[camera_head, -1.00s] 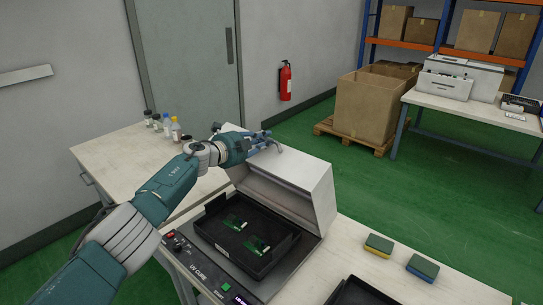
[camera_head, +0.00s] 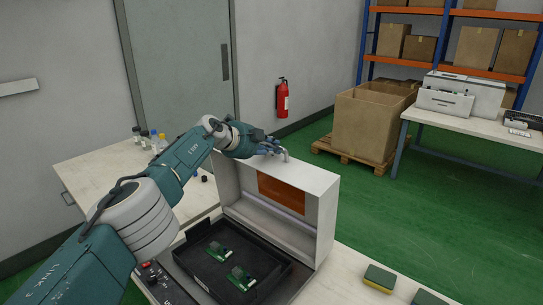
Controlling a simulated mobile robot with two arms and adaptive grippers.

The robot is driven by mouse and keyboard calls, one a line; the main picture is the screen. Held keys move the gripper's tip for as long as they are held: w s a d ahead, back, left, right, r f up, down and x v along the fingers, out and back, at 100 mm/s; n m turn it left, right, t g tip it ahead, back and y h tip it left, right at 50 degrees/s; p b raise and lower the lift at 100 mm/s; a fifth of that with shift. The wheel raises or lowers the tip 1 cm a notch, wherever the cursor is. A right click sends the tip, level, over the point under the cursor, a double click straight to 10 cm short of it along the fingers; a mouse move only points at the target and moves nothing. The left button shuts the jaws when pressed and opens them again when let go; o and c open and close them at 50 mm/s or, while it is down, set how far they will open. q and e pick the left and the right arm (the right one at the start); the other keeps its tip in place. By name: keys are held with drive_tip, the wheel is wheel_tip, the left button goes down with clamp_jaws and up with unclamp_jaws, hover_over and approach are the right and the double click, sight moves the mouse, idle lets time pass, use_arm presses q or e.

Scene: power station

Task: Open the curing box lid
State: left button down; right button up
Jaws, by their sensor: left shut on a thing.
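The curing box lid (camera_head: 312,200) stands raised, close to upright, at the back of the curing box, with its orange window (camera_head: 281,194) showing. My left gripper (camera_head: 277,148) is at the lid's upper edge, shut on the lid's handle (camera_head: 285,154); the fingers are small and partly hidden by the wrist. Below, the open box holds a black tray (camera_head: 212,276) with green circuit boards (camera_head: 241,277) in it. The control panel (camera_head: 150,275) at the front is partly behind my left arm. My right gripper is not in view.
Several small bottles (camera_head: 154,142) stand on the side table (camera_head: 95,170) behind my arm. Yellow-green sponges (camera_head: 379,279) lie on the bench to the right of the box. A fire extinguisher (camera_head: 282,99) hangs on the wall.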

use_arm(q)
drive_tip(key=shift+d, duration=0.2)
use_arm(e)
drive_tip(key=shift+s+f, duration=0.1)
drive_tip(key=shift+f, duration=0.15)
use_arm(q)
drive_tip(key=shift+r, duration=0.1)
drive_tip(key=c, duration=1.7)
unclamp_jaws()
drive_tip(key=shift+a+r, duration=0.1)
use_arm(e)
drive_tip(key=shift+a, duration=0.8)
use_arm(q)
drive_tip(key=shift+a+r, duration=0.1)
drive_tip(key=shift+a, duration=0.05)
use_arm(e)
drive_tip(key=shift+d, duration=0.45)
